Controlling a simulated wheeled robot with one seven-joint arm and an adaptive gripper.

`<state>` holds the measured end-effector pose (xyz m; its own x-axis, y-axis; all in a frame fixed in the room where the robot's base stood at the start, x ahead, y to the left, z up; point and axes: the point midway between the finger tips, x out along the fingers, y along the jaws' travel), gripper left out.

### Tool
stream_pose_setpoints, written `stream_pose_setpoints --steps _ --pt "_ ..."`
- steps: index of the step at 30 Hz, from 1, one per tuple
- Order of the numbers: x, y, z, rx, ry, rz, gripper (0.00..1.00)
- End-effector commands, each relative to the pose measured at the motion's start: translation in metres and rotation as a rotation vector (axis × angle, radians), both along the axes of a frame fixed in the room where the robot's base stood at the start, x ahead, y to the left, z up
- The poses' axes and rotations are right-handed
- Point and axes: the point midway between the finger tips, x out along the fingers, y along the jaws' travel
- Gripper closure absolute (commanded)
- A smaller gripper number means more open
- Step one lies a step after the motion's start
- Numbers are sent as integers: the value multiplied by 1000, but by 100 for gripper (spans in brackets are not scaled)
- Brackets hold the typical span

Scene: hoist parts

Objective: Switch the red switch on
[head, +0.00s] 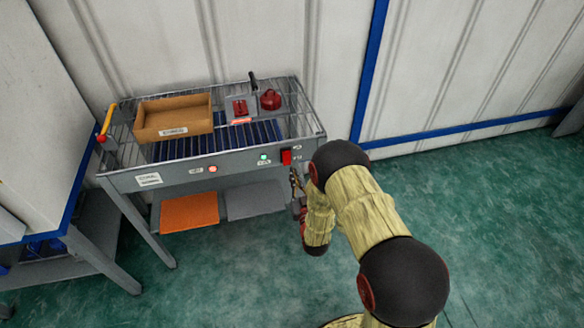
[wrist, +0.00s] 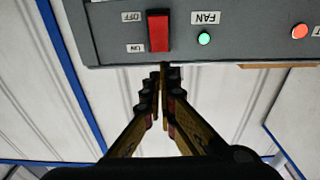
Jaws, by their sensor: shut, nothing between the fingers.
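The red switch (head: 286,157) is a rocker on the front panel of the grey bench, near its right end. In the wrist view the red switch (wrist: 158,31) is upside down, with OFF printed beside its upper end and ON beside its lower end. I cannot tell which end is pressed in. My gripper (wrist: 163,70) is shut and empty, its tips just below the switch in the wrist view, near the panel's edge. I cannot tell if they touch the panel. In the head view my gripper (head: 294,180) is partly hidden by my arm.
A green light (wrist: 205,38) glows beside the FAN label, with an orange-red light (wrist: 300,31) farther along. The wire-topped bench (head: 122,181) holds a cardboard box (head: 172,132) and a red kettle-like object (head: 270,99). Orange (head: 189,212) and grey (head: 255,200) panels sit below. Green floor lies open in front.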

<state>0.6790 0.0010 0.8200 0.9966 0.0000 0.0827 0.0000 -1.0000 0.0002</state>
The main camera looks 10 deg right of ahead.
Motion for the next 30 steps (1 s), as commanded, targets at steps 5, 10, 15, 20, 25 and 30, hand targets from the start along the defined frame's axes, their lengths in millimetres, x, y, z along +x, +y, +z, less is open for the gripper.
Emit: stream_pose_setpoints --steps 5,10,15,20,25,30 --pt "-29 0 1 0 1 0 100" --pt "-44 0 0 0 1 0 100" --pt "-47 0 0 0 0 0 100" --pt "-47 0 0 0 0 0 100" --pt "-47 0 0 0 0 0 100" --pt "-47 0 -4 0 15 0 100"
